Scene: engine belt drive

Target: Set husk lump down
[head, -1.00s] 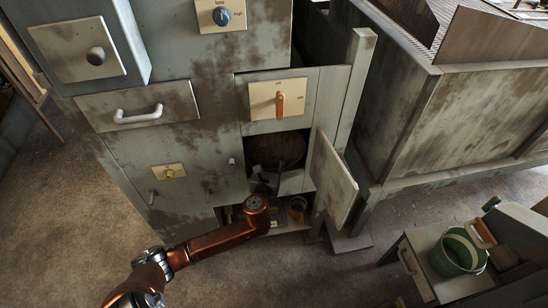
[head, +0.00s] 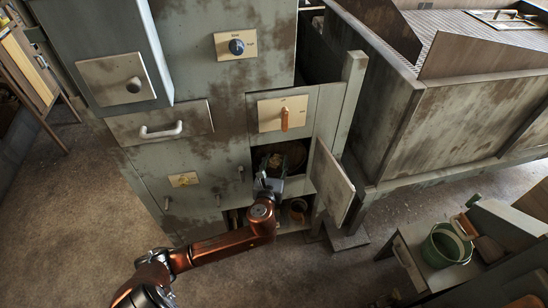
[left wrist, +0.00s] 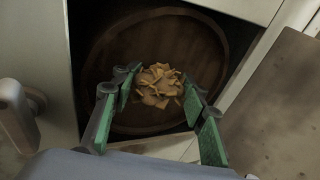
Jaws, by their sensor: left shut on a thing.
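The husk lump (left wrist: 158,86) is a small heap of tan, chip-like flakes. In the left wrist view it sits between the green-padded fingers of my left gripper (left wrist: 157,92), in front of a round brown wooden disc or vessel (left wrist: 108,50) inside an open cabinet compartment. In the head view my left gripper (head: 270,172) is at the mouth of that compartment, and the lump (head: 275,161) shows just beyond it. My left gripper is shut on the lump. Whether the lump touches the wooden surface is unclear. My right gripper is not in view.
The compartment door (head: 332,183) stands open to the right. A lower shelf holds a brown cup-like vessel (head: 297,210). The grey cabinet (head: 205,140) has knobs and handles. A green bucket (head: 444,246) stands on a bench at lower right. Bare floor lies in front.

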